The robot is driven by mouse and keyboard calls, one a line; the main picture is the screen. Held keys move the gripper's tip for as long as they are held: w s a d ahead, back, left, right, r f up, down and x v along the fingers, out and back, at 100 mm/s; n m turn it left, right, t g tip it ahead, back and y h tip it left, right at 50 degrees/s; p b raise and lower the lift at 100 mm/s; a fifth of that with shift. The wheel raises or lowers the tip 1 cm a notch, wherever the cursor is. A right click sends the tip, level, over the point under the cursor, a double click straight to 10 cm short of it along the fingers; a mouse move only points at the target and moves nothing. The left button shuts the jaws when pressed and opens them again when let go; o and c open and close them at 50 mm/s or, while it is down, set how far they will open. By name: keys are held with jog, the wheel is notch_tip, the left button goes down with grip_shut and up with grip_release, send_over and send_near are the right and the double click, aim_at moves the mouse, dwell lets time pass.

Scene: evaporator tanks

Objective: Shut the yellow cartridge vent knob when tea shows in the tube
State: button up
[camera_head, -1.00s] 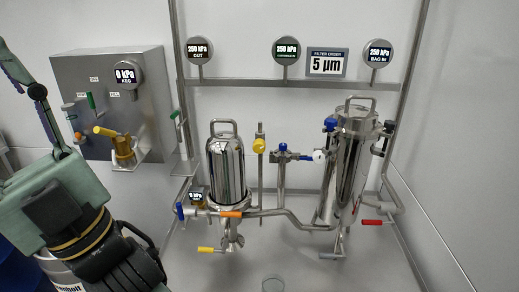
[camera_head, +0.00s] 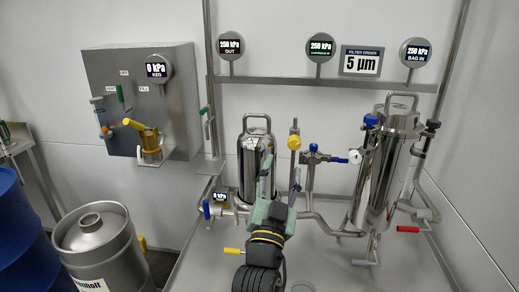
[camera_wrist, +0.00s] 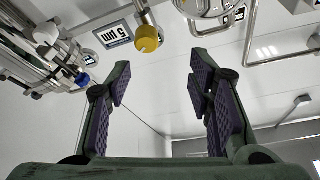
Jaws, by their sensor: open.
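The yellow vent knob (camera_head: 294,142) sits on a thin upright tube (camera_head: 295,165) just right of the shiny cartridge housing (camera_head: 248,160). In the wrist view the yellow knob (camera_wrist: 147,38) is beyond my fingertips, in the gap between them and nearer the left one. My gripper (camera_head: 280,176) is open and empty, pointing up, below and slightly left of the knob in the head view. In the wrist view both fingers of my gripper (camera_wrist: 160,88) are spread wide and apart from the knob. No tea can be made out in the tube. My gripper hides the lower right of the housing.
A blue-capped valve (camera_head: 313,149) with a white knob (camera_head: 355,156) and the tall bag filter housing (camera_head: 385,165) stand right of the tube. Gauges (camera_head: 320,47) line the rail above. A steel keg (camera_head: 100,245) and blue drum (camera_head: 25,225) are at left.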

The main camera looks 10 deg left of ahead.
aim_at(294, 146)
jog(key=shift+h, duration=0.3)
jog(key=p+x, duration=0.1)
jog(key=x, duration=0.2)
jog(key=d+p+x, duration=0.1)
jog(key=x, duration=0.2)
jog(key=f+p+x, duration=0.1)
jog(key=x, duration=0.2)
jog(key=shift+w+d, duration=0.2)
jog(key=shift+w, duration=0.15)
jog(key=shift+w+r+p, duration=0.2)
jog(key=shift+w+p, duration=0.1)
jog(key=shift+w, duration=0.4)
jog(key=shift+c, duration=0.3)
grip_shut()
